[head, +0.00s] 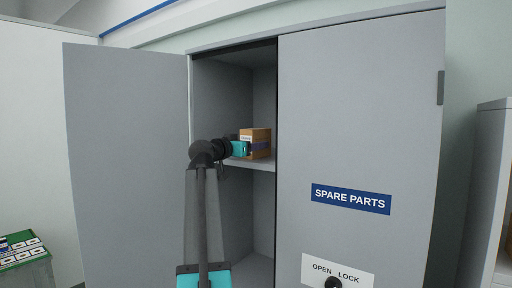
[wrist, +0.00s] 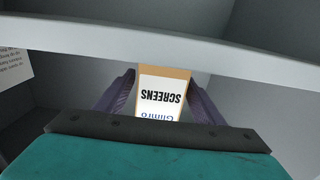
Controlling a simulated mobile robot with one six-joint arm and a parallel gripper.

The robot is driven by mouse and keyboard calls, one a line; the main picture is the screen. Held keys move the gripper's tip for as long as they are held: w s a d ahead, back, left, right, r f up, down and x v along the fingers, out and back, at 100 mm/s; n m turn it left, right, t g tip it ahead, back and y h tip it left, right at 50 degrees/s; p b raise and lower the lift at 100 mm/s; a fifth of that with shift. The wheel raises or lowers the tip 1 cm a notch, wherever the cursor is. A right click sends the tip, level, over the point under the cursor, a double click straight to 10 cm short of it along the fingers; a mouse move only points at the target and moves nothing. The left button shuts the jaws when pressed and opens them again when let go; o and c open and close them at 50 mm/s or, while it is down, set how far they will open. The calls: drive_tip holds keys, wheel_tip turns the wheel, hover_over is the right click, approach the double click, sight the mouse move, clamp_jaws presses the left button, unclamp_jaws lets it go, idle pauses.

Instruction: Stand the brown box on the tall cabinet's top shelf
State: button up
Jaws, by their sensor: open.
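The brown box (head: 260,138) is upright at the front of the tall cabinet's (head: 345,125) upper shelf (head: 262,164), inside the opening on the left. It appears to rest on the shelf. My gripper (head: 248,148) is at the box's left side in the head view. In the wrist view the box (wrist: 162,92) shows a white label reading "SCREENS", upside down in the picture. My gripper (wrist: 161,85) is open there, with one dark finger on each side of the box. Whether the fingers touch it is unclear.
The cabinet's left door (head: 128,165) stands open; the right door (head: 350,125), marked "SPARE PARTS", is closed beside the opening. A pale shelf edge (wrist: 230,55) crosses the wrist view. A grey stand with a green-edged top (head: 25,250) is at lower left.

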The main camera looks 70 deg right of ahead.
drive_tip(key=b+v, duration=0.3)
drive_tip(key=v, duration=0.6)
drive_tip(key=shift+a, duration=0.3)
drive_tip(key=shift+w, duration=0.1)
idle(0.4)
